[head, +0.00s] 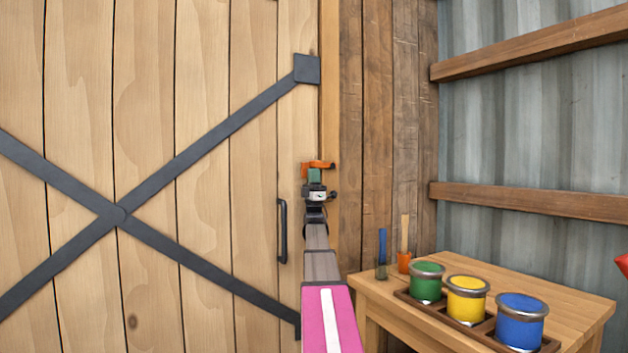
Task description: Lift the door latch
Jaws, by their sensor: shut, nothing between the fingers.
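The wooden door (205,60) with dark metal cross braces fills the left and looks closed against its frame. A small orange piece, apparently the latch (326,165), lies across the door's right edge. My gripper (314,174) is at the end of my outstretched arm, right in front of the orange piece, and hides part of it. Its fingers are shut with nothing between them. I cannot tell whether they touch the latch. A black vertical handle (282,231) sits on the door, below and left of my gripper.
At the lower right, a wooden table (567,297) holds green (426,286), yellow (466,302) and blue (519,325) paint cans in a tray, with brushes behind. A plank wall (392,120) and corrugated metal wall (530,130) stand right of the door.

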